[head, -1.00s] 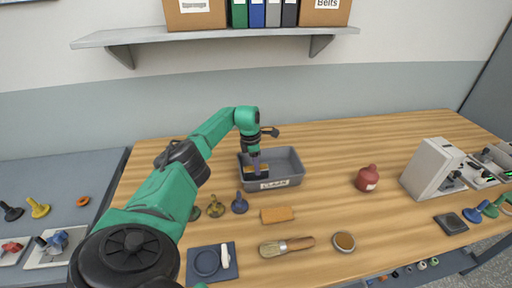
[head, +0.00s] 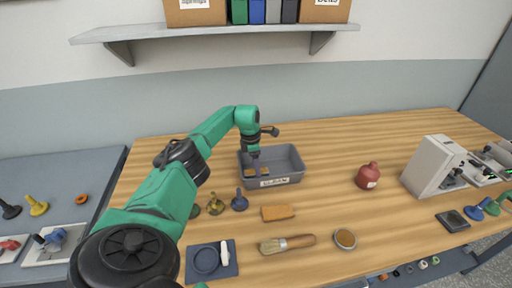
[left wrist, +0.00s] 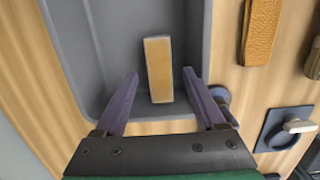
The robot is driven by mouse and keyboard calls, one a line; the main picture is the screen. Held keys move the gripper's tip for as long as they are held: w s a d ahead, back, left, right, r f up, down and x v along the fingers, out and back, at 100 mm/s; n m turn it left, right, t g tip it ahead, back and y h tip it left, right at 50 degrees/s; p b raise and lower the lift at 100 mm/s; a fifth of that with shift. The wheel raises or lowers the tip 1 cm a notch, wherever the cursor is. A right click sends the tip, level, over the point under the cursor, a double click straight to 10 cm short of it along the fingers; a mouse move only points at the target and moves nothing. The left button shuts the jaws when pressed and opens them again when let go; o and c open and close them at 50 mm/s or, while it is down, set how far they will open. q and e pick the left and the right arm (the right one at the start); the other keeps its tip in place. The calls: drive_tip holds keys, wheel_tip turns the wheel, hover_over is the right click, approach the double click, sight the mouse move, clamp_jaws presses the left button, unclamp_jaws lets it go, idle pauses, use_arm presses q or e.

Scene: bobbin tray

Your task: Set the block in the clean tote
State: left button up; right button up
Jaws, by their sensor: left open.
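The grey tote (head: 290,181) with a label on its front wall stands on the wooden table; its floor also shows in the left wrist view (left wrist: 110,40). The tan block (left wrist: 158,68) lies flat on the tote floor, near one wall. In the head view the block (head: 264,170) is partly hidden behind my gripper. My left gripper (left wrist: 160,73) is open above the tote, its two purple fingers on either side of the block and apart from it. It also shows in the head view (head: 253,154). My right gripper is not in view.
An orange-brown piece (head: 278,213), a brush (head: 287,244), a round dish (head: 345,239) and a blue tray (head: 212,262) lie in front of the tote. Several knobbed pieces (head: 240,202) stand at its near left. A red bottle (head: 368,176) stands to the right; the table between is clear.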

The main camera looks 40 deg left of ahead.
sight(252, 172)
use_arm(q)
drive_tip(key=shift+r+p, duration=0.75)
drive_tip(key=shift+r, duration=0.2)
wheel_tip(252, 172, up, 11)
drive_tip(key=s+b, duration=0.1)
drive_tip(key=b, duration=0.2)
drive_tip(key=shift+a, duration=0.4)
drive_tip(key=shift+s, duration=0.1)
